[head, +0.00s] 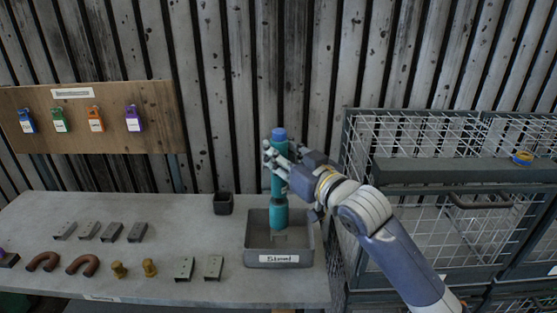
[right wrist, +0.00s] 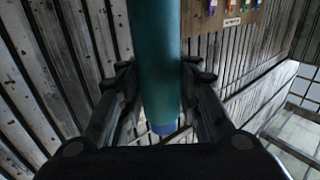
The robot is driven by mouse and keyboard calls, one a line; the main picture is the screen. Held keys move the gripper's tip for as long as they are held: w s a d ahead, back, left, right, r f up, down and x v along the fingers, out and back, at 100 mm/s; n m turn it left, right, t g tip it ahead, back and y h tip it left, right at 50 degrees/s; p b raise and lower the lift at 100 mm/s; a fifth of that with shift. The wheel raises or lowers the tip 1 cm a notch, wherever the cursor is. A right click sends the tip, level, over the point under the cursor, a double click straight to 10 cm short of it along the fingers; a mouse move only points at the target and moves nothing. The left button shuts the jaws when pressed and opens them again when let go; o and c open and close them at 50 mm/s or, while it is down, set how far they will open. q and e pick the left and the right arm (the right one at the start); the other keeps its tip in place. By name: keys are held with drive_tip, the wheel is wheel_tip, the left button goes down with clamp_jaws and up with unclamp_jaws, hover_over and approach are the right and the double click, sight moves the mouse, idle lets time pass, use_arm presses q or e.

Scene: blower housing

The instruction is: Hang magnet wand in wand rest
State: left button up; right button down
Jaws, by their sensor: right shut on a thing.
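The magnet wand (head: 279,184) is a teal upright cylinder with a blue cap on top. My right gripper (head: 274,160) is shut around its upper part, coming from the right. The wand's wider lower end is over or inside a grey labelled bin (head: 258,258); I cannot tell whether it touches the bin floor. In the right wrist view the wand (right wrist: 157,60) runs between the two fingers. A small dark square open cup (head: 223,205) stands on the table left of the wand; I cannot tell for sure whether it is the wand rest. My left gripper is out of view.
The grey table (head: 150,215) holds flat metal plates (head: 184,268), brown U-shaped pipes (head: 82,265) and brass fittings (head: 119,270) on its left part. A wooden board (head: 95,140) with coloured tags stands behind. A wire-mesh cage (head: 430,140) borders the right side.

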drive_tip(key=w+b, duration=0.2)
drive_tip(key=w, duration=0.5)
idle(0.6)
drive_tip(key=shift+f, duration=0.1)
drive_tip(key=c, duration=1.1)
unclamp_jaws()
drive_tip(key=shift+f, duration=0.15)
